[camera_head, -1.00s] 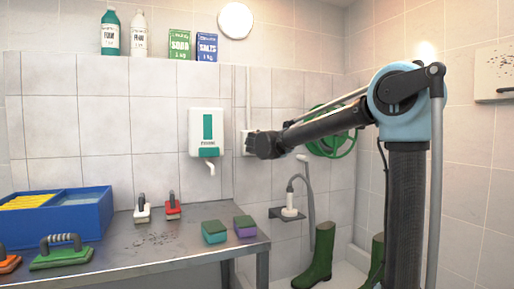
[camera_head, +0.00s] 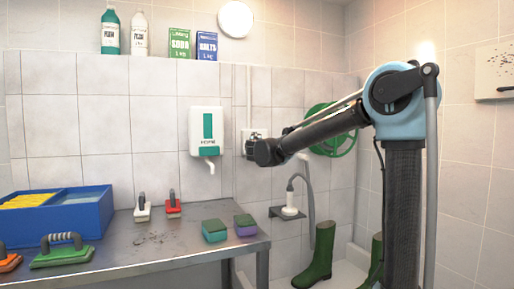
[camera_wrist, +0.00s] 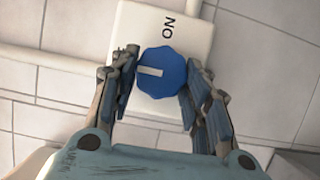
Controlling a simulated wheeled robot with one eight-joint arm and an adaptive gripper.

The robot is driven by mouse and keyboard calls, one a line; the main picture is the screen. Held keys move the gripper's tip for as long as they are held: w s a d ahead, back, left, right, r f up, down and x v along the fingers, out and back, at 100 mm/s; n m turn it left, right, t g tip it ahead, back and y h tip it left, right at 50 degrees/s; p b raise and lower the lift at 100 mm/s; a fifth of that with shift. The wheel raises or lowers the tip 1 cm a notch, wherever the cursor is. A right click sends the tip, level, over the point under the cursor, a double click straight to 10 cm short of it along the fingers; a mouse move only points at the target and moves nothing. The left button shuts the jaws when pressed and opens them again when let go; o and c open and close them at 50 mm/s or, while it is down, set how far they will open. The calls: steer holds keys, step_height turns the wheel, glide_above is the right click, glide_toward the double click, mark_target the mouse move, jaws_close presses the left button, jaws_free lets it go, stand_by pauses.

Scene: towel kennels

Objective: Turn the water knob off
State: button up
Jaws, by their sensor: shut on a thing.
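The blue water knob (camera_wrist: 162,72) sits on a white wall plate (camera_wrist: 185,22) in the wrist view. A white line on the knob points to the left of the picture. The plate carries the word ON, seen turned, above the knob. My gripper (camera_wrist: 162,88) has one finger on each side of the knob and is shut on it. In the head view my gripper (camera_head: 253,148) is at the wall, in front of the white plate (camera_head: 247,133), and the knob is hidden behind it.
A soap dispenser (camera_head: 207,131) hangs left of my gripper. A green hose reel (camera_head: 333,143) and a shower hose (camera_head: 308,190) are to the right. A metal table (camera_head: 150,250) with a blue bin (camera_head: 85,222), brushes and sponges (camera_head: 214,231) stands below left. Green boots (camera_head: 320,255) stand below.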

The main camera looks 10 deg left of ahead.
steer(key=o, duration=1.1)
steer(key=shift+f, duration=0.1)
steer(key=v, duration=1.2)
steer(key=shift+f, duration=0.1)
